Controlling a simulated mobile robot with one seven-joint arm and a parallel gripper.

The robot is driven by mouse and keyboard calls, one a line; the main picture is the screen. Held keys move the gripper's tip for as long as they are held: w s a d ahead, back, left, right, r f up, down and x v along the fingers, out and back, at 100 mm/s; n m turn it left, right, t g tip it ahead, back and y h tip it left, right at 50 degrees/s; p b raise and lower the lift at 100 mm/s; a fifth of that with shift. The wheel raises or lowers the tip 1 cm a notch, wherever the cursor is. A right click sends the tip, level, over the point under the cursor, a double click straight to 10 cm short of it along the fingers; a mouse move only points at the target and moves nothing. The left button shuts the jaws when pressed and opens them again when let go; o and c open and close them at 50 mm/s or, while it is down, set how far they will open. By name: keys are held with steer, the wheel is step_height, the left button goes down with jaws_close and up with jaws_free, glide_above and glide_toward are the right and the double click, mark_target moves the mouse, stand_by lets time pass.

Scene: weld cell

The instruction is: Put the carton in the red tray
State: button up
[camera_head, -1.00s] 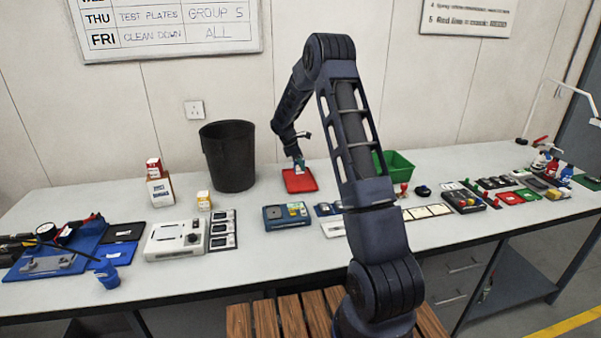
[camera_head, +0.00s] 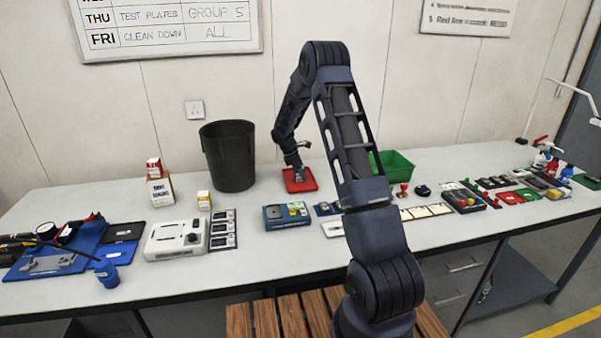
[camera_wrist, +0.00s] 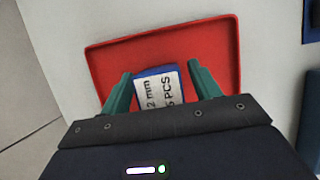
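The red tray (camera_head: 312,184) lies on the bench below my gripper; its red floor and rim also show in the wrist view (camera_wrist: 108,63). The carton (camera_wrist: 162,90) is blue with a white label reading "2 mm" and "PCS". In the head view my gripper (camera_head: 298,172) is low over the tray, and the carton is small and partly hidden there. The carton is within the tray's outline. I cannot tell whether its underside touches the tray floor.
A black bin (camera_head: 228,155) stands to the left of the tray, and a green bin (camera_head: 397,165) to the right. A blue device (camera_head: 286,216) lies in front.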

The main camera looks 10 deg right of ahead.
steer(key=v, duration=1.2)
steer(key=s+d+r+m, duration=0.3)
steer(key=s+r+m, duration=0.1)
steer(key=s+r, duration=0.7)
steer(key=s+d+r+m+t+y, duration=0.2)
steer(key=s+r+m, duration=0.3)
steer(key=s+r, duration=0.65)
steer(key=s+f+m+t+y, duration=0.2)
steer(key=s+m, duration=0.7)
steer(key=s, duration=1.9)
steer(key=shift+s+d+f+t, duration=0.3)
steer(key=shift+d+f, duration=0.05)
steer(key=shift+d, duration=0.1)
